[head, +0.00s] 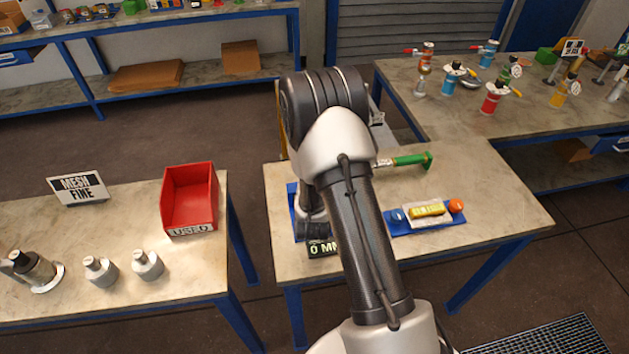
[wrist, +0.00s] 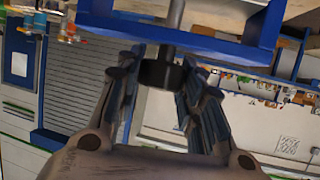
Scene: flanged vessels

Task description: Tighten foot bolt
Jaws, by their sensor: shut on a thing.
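In the wrist view my gripper (wrist: 158,82) has its two fingers on either side of a dark round bolt head (wrist: 160,72), which I take to be the foot bolt, and is shut on it. A grey shaft (wrist: 176,14) runs up from the bolt head past a blue frame (wrist: 205,42). How far the bolt is turned cannot be seen.
A "0 MM" sign (head: 322,248) stands at the table's front. A blue tray (head: 398,232) with a yellow block (head: 427,210), and a green-handled tool (head: 410,160), lie right of my arm. A red bin (head: 190,200) stands on the left table.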

